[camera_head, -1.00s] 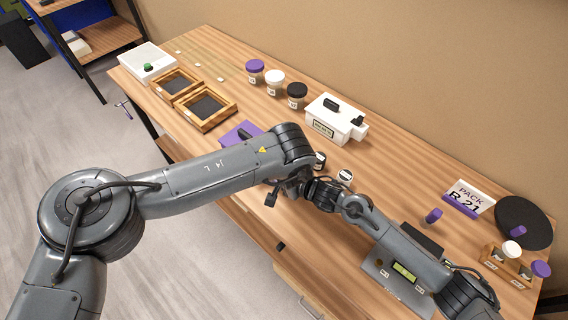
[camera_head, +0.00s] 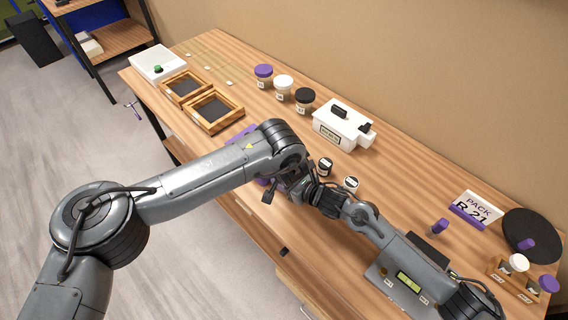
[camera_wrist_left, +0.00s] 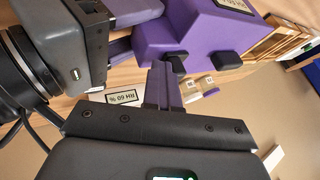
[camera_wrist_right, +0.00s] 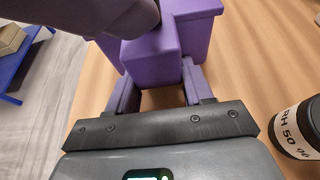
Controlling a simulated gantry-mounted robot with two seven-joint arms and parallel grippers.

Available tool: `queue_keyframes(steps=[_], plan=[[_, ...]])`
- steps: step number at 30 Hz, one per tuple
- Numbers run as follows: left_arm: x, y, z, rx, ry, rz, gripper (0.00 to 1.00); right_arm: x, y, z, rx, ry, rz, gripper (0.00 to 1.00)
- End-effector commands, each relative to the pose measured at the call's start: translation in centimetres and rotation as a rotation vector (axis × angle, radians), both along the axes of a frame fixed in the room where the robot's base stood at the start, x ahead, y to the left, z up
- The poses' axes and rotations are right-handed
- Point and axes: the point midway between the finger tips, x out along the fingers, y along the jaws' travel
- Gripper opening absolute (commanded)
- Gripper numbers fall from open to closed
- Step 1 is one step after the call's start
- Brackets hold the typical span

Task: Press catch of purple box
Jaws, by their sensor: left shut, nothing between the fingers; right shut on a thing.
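The purple box (camera_head: 240,132) is mostly hidden behind my left arm in the head view. In the left wrist view the box (camera_wrist_left: 190,28) shows a white label and small black parts, one a dark catch-like tab (camera_wrist_left: 228,60). My left gripper (camera_wrist_left: 162,75) is shut and empty, its fingertips close to the black parts; contact cannot be told. My right gripper (camera_wrist_right: 158,80) is shut on a purple block of the box (camera_wrist_right: 150,58), one finger on each side. It also shows at the upper left of the left wrist view (camera_wrist_left: 122,48). In the head view both grippers are hidden.
A white box (camera_head: 342,128) and several lidded jars (camera_head: 304,98) stand behind. Two small jars (camera_head: 325,165) are near the grippers; a black jar (camera_wrist_right: 298,125) is right of my right gripper. Wooden trays (camera_head: 212,110) lie left. The table's front edge is near.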

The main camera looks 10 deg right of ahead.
Motion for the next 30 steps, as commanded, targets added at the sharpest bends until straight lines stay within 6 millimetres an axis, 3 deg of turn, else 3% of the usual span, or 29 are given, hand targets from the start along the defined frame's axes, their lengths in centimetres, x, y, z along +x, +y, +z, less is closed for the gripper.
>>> queue_keyframes(steps=[8,21,30], plan=[[-0.6,0.3,1.1,0.003,-0.001,0.006,0.00,0.0,-0.2,0.0,-0.002,0.000,-0.003,0.12],[-4.8,0.0,6.7,0.001,-0.005,-0.003,0.00,0.0,-0.1,0.0,-0.001,0.000,-0.002,0.12],[-6.0,0.0,8.0,0.001,-0.001,0.000,0.00,0.0,-0.1,-0.1,-0.001,0.000,-0.002,0.12]])
